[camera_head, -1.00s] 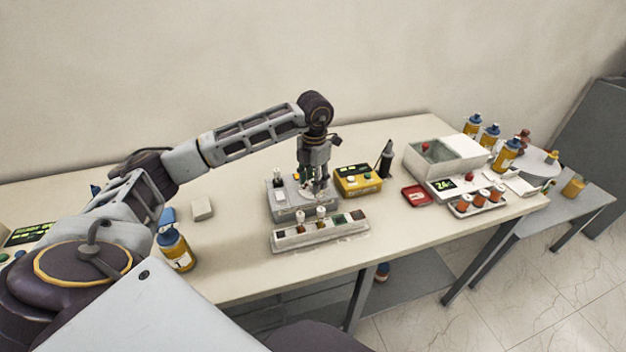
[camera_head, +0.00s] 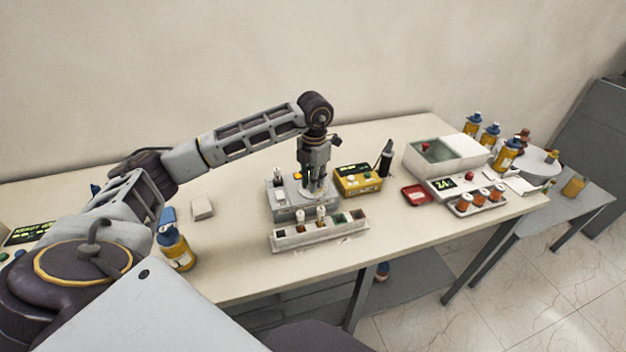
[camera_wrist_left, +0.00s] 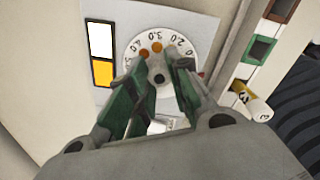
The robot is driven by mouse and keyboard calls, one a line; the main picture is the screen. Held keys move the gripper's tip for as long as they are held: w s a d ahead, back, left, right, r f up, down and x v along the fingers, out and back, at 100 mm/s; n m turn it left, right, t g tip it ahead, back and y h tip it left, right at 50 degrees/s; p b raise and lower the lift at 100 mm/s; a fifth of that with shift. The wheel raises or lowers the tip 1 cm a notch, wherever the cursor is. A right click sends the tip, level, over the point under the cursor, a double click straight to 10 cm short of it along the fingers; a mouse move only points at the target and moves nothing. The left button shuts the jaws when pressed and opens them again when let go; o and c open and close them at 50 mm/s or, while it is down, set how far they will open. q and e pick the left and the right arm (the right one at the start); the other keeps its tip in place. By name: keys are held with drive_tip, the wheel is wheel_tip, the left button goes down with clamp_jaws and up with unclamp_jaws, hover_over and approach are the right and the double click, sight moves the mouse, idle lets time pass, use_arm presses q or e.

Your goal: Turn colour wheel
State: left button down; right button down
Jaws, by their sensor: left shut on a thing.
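The colour wheel (camera_wrist_left: 150,38) is a white dial with numbers and coloured dots, on top of a grey box (camera_head: 290,214). It shows in the left wrist view, its lower part hidden by my gripper. My left gripper (camera_head: 316,188) points straight down over the right part of the box. In the left wrist view its two green-padded fingers (camera_wrist_left: 160,84) reach the wheel's middle, one on each side of the dark centre. The gripper is shut on the wheel's hub, which the fingers partly hide. My right gripper is not in view.
A white rack (camera_head: 290,241) with small vials stands just in front of the box. A yellow device (camera_head: 359,181) stands close on the right, with a black bottle (camera_head: 385,160) behind it. A white block (camera_head: 202,209) lies left, with clear table around it.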

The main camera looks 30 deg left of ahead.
use_arm(q)
drive_tip(key=shift+m+b, duration=0.3)
drive_tip(key=shift+m, duration=0.2)
drive_tip(key=shift+m+b, duration=0.3)
drive_tip(key=shift+m, duration=0.6)
drive_tip(key=shift+m+b, duration=0.6)
drive_tip(key=shift+m, duration=0.9)
drive_tip(key=shift+m+b, duration=0.3)
drive_tip(key=shift+m, duration=0.3)
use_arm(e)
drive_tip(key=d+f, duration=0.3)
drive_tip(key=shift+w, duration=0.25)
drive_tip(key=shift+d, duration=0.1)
